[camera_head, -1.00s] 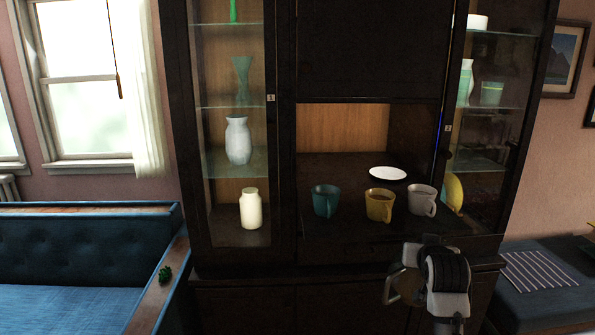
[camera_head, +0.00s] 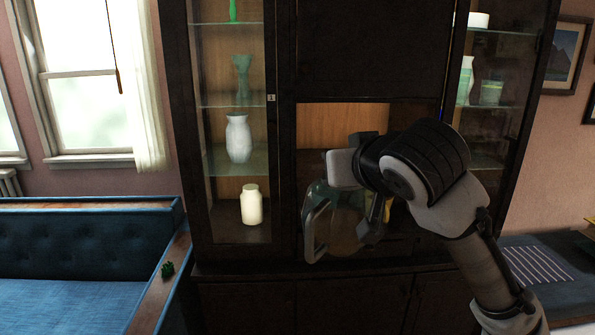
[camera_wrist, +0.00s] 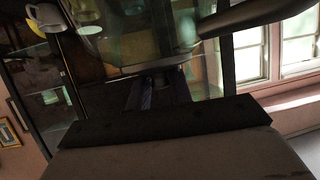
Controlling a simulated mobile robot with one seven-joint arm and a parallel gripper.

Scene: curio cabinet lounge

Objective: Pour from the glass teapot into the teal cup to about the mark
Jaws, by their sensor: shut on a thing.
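My gripper (camera_head: 362,195) is shut on the glass teapot (camera_head: 345,238) and holds it up in front of the cabinet's open niche. The teapot is clear, with a thick pale handle (camera_head: 315,232) toward the left; it appears tilted, and its spout is hard to make out. The teal cup (camera_head: 321,194) is behind the teapot, only dimly visible through the glass. The cup's mark and fill level cannot be seen. In the wrist view the teapot (camera_wrist: 125,40) is above my gripper (camera_wrist: 157,92), close to the camera.
A yellow cup (camera_head: 389,209) is mostly hidden behind my gripper. A light cup (camera_wrist: 45,18) shows in the wrist view. Glass-doored shelves with a white vase (camera_head: 238,138) and a cream jar (camera_head: 251,204) flank the niche at left. A blue sofa (camera_head: 80,245) stands farther left.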

